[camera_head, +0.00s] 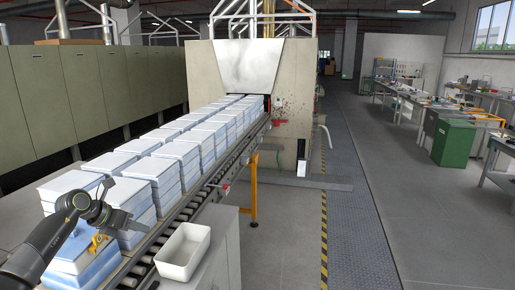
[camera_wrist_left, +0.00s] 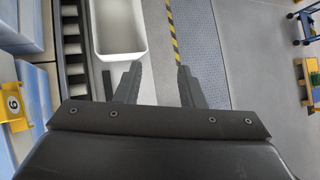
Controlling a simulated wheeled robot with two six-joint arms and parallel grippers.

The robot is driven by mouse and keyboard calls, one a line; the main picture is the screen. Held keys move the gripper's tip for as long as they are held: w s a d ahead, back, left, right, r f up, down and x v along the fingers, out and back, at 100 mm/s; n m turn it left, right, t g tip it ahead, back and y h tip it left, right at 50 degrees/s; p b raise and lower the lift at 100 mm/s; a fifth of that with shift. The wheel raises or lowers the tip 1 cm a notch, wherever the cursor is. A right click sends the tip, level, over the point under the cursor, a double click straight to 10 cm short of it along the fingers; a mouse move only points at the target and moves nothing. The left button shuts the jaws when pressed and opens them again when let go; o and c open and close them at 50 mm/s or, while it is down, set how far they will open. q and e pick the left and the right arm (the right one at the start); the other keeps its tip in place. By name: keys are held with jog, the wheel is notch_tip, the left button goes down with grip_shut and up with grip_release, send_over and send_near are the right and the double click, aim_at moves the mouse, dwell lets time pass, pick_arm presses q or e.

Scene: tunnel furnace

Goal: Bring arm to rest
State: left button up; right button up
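My left arm comes in from the lower left in the head view. Its gripper (camera_head: 138,224) is over the near end of the conveyor, in front of the stacks of white and blue blocks (camera_head: 152,167). In the left wrist view the two dark fingers of the left gripper (camera_wrist_left: 159,70) are apart with nothing between them. Beyond them are a white bin (camera_wrist_left: 120,28) and the grey floor. My right arm and gripper do not show in either view.
The roller conveyor (camera_head: 206,185) runs back into a furnace opening under a metal hood (camera_head: 250,66). A white open bin (camera_head: 183,251) stands beside the conveyor. A yellow numbered marker (camera_wrist_left: 12,103) is near the blocks.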

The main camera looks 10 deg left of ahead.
pick_arm(q)
jog(key=d+n+t+h, duration=0.4)
jog(key=d+n+t, duration=0.3)
jog(key=d, duration=0.7)
jog(key=s+a+f+n+g+y, duration=0.1)
jog(key=s+f+n+g+y, duration=0.1)
jog(key=s+f+n+y, duration=0.7)
jog(key=s+a+f+n+g+y, duration=0.1)
jog(key=s+a+f+n+y, duration=0.15)
jog(key=s+n+y, duration=0.75)
jog(key=s+d+f+n+g+h, duration=0.35)
jog(key=s+d+n+h, duration=0.2)
jog(key=s, duration=0.45)
jog(key=s+d+f+n+g+h, duration=0.35)
jog(key=s+d+n+g, duration=0.2)
jog(key=s, duration=0.45)
notch_tip(320, 180, down, 32)
jog(key=a+f+b, duration=0.1)
jog(key=a+b, duration=0.1)
jog(key=b, duration=0.6)
jog(key=s+f+g+b, duration=0.1)
jog(key=s+f+b, duration=0.2)
jog(key=s+f, duration=0.4)
jog(key=s+d+f+b, duration=0.1)
jog(key=s+f+b, duration=0.2)
jog(key=s+f, duration=0.4)
notch_tip(320, 180, down, 8)
jog(key=shift+s+d+f+n+g+h+b, duration=0.1)
jog(key=shift+s+d+n+g+h+b, duration=0.05)
jog(key=shift+d+n+g+h+b, duration=0.2)
